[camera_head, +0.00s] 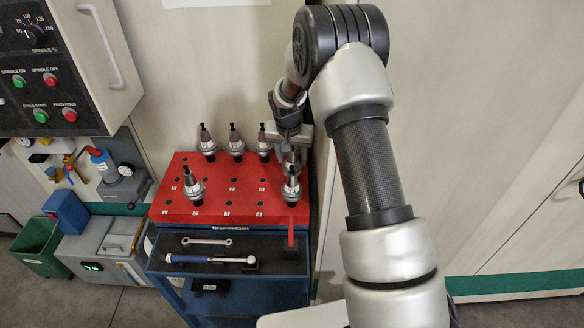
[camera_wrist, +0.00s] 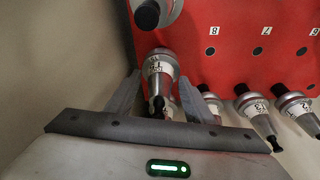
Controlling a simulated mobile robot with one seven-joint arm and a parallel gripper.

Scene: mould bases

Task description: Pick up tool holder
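Several metal tool holders with dark tips stand upright on the red rack (camera_head: 215,173). One tool holder (camera_wrist: 160,68) is between the fingers of my gripper (camera_wrist: 159,76) in the wrist view. The fingers are apart, one on each side of it, with a narrow gap visible. In the head view my gripper (camera_head: 290,146) is over the rack's back right corner and partly hides the holder there. Another holder (camera_head: 291,187) stands just in front of it, and more stand in the back row, such as this one (camera_head: 235,143).
The rack sits on a blue cart with a dark tray (camera_head: 215,266) holding a wrench (camera_head: 206,241) and a blue-handled tool (camera_head: 205,259). A pale wall (camera_head: 230,90) stands close behind. A control panel (camera_head: 50,70) is at upper left. Much of the rack's middle is clear.

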